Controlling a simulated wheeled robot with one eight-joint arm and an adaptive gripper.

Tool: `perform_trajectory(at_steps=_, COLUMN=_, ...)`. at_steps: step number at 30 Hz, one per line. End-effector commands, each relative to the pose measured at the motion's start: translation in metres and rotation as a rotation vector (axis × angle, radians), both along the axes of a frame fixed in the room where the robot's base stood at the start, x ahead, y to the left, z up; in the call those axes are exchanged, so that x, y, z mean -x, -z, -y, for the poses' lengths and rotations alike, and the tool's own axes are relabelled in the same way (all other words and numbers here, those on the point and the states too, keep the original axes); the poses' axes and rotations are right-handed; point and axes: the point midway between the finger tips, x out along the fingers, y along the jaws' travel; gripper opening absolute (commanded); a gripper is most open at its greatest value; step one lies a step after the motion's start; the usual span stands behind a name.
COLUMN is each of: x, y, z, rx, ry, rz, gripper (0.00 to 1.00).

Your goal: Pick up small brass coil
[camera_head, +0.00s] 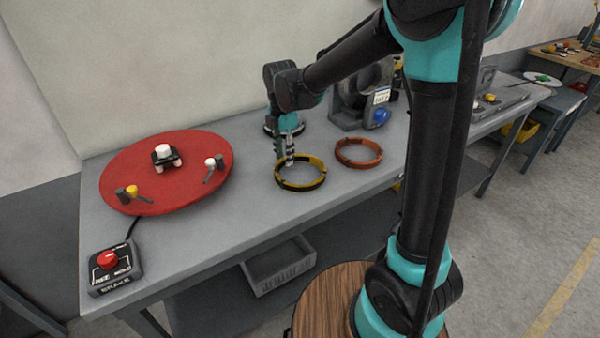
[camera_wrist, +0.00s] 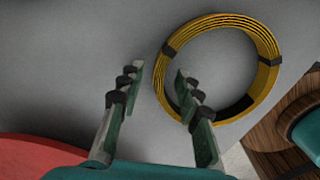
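The brass coil, a yellow ring with black ties, lies flat on the grey bench in the head view (camera_head: 302,187). It also shows in the wrist view (camera_wrist: 271,80), at the upper right. My gripper (camera_head: 287,152) points down at the coil's far left side in the head view. The left finger is outside the ring, over bare bench. I cannot tell whether the fingers touch the coil.
An orange-copper coil (camera_head: 358,164) lies just right of the brass one. A grey machine (camera_head: 350,112) stands behind it. A red turntable (camera_head: 130,190) with small parts fills the bench's left. A red-button box (camera_head: 110,268) sits at the front left corner. Bench between turntable and brass coil is clear.

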Motion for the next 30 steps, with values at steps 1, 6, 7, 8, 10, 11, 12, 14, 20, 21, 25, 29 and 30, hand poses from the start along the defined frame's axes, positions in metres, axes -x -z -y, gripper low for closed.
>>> perform_trajectory(at_steps=1, x=-0.0001, y=0.0048, z=-0.0001, rx=0.000, ry=0.000, rz=0.000, gripper=0.34)
perform_trajectory(at_steps=6, x=0.0001, y=0.0092, z=-0.0001, rx=0.000, ry=0.000, rz=0.000, gripper=0.34)
perform_trajectory(at_steps=7, x=0.0001, y=0.0091, z=-0.0001, rx=0.000, ry=0.000, rz=0.000, gripper=0.34)
perform_trajectory(at_steps=8, x=0.0001, y=0.0091, z=-0.0001, rx=0.000, ry=0.000, rz=0.000, gripper=0.34)
perform_trajectory(at_steps=10, x=0.0001, y=0.0090, z=-0.0001, rx=0.000, ry=0.000, rz=0.000, gripper=0.34)
perform_trajectory(at_steps=11, x=0.0001, y=0.0089, z=-0.0001, rx=0.000, ry=0.000, rz=0.000, gripper=0.30)
perform_trajectory(at_steps=12, x=0.0001, y=0.0089, z=-0.0001, rx=0.000, ry=0.000, rz=0.000, gripper=0.26)
perform_trajectory(at_steps=14, x=0.0001, y=0.0089, z=0.0000, rx=0.000, ry=0.000, rz=0.000, gripper=0.18)
perform_trajectory(at_steps=20, x=0.0001, y=0.0088, z=-0.0001, rx=0.000, ry=0.000, rz=0.000, gripper=0.00)
perform_trajectory(at_steps=21, x=0.0001, y=0.0088, z=-0.0001, rx=0.000, ry=0.000, rz=0.000, gripper=0.00)
perform_trajectory(at_steps=25, x=0.0001, y=0.0087, z=-0.0001, rx=0.000, ry=0.000, rz=0.000, gripper=0.00)
perform_trajectory(at_steps=29, x=0.0003, y=0.0085, z=0.0000, rx=0.000, ry=0.000, rz=0.000, gripper=0.00)
perform_trajectory(at_steps=30, x=0.0003, y=0.0085, z=0.0000, rx=0.000, ry=0.000, rz=0.000, gripper=0.00)
